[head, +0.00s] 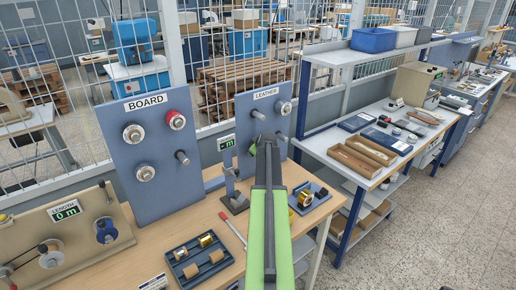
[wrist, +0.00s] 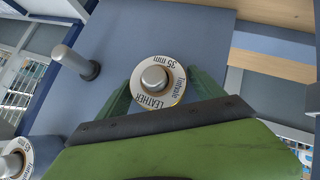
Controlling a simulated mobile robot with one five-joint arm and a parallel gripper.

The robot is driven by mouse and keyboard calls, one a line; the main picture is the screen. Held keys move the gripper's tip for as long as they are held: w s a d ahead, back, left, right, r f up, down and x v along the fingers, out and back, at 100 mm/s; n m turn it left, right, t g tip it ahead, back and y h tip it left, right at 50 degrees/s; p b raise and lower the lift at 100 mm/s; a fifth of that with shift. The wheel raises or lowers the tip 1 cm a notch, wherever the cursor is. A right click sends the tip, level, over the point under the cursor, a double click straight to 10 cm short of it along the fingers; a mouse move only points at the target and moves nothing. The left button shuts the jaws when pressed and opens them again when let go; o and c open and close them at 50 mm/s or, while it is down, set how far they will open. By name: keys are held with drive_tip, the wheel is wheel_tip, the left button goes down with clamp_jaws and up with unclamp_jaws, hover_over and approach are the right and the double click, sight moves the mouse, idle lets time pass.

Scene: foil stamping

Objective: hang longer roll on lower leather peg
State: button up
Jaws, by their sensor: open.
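The blue-grey LEATHER panel (head: 245,132) stands at the back of the bench. A silver-rimmed roll (wrist: 164,100), its label reading LEATHER, 35 mm, sits around a peg whose end (wrist: 154,78) shows in its centre. My gripper (head: 267,142) is at the lower part of this panel and hides this roll in the head view. In the wrist view its open green fingers (wrist: 156,90) stand on either side of the roll; contact cannot be told. A bare peg (wrist: 75,62) and another roll (wrist: 15,160) are on the same panel; the upper roll (head: 285,107) shows in the head view.
The BOARD panel (head: 115,165) at left holds several rolls and a bare peg (head: 182,157). A dark tray (head: 187,277) with gold and brown rolls lies on the wooden bench. A small stand (head: 235,200) and a dark blue fixture (head: 318,192) flank my arm.

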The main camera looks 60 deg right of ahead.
drive_tip(key=shift+r, duration=0.15)
drive_tip(key=p+v, duration=1.1)
drive_tip(key=v, duration=0.6)
drive_tip(key=shift+s, duration=0.15)
